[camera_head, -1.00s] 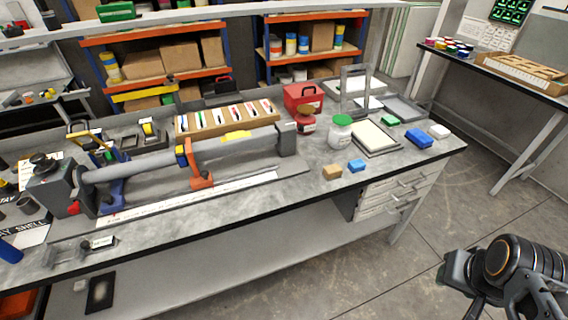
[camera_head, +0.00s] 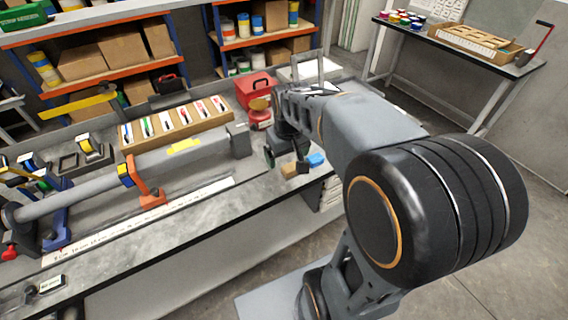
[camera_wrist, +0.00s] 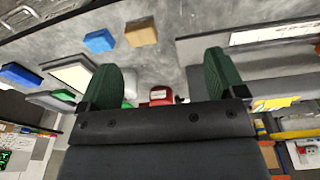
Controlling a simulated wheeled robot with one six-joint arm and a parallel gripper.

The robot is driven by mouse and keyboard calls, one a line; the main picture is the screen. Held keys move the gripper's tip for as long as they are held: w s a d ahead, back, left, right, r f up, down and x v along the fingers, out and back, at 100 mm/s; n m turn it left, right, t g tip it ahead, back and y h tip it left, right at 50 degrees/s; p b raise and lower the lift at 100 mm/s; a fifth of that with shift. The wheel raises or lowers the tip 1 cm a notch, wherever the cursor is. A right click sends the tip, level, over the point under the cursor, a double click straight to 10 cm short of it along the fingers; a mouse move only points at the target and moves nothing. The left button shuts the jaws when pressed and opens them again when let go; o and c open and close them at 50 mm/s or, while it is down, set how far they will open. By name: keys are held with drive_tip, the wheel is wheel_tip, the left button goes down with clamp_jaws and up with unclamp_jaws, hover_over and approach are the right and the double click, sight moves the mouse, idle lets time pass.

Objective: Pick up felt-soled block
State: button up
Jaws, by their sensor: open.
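A tan block (camera_head: 289,170) lies on the workbench near its front edge, and it also shows in the wrist view (camera_wrist: 141,32). A small blue block (camera_head: 315,160) lies close beside it, and it shows in the wrist view (camera_wrist: 99,41) too. No felt sole can be made out on either, so I cannot tell for certain which is the felt-soled block. My gripper (camera_head: 285,152) is over the bench near the tan block, partly hidden by my arm. In the wrist view its two green-padded fingers (camera_wrist: 159,72) are wide apart with nothing held between them.
A red container (camera_head: 259,118) and a red toolbox (camera_head: 258,86) stand behind my gripper. A long grey tube in a clamp rig and a wooden tray (camera_head: 178,122) of tools fill the bench's left. A larger blue block (camera_wrist: 20,75) lies farther along the bench. My arm hides the bench's right end.

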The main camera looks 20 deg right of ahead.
drive_tip(key=shift+o, duration=0.2)
drive_tip(key=w+d+f+g+p, duration=0.1)
drive_tip(key=w+d+p, duration=0.1)
drive_tip(key=w, duration=0.4)
drive_tip(key=shift+d+n, duration=0.3)
drive_tip(key=shift+d, duration=0.6)
hover_over(291, 166)
drive_tip(key=shift+g, duration=0.3)
drive_tip(key=f, duration=0.7)
drive_tip(key=shift+s+a+f, duration=0.15)
drive_tip(key=shift+s+f, duration=0.05)
drive_tip(key=shift+f, duration=0.15)
drive_tip(key=shift+w+f+p, duration=0.1)
drive_tip(key=shift+f+p, duration=0.75)
drive_tip(key=shift+f, duration=2.3)
drive_tip(key=shift+c, duration=0.3)
drive_tip(key=c, duration=1)
drive_tip(key=shift+o, duration=0.2)
drive_tip(key=shift+r, duration=0.15)
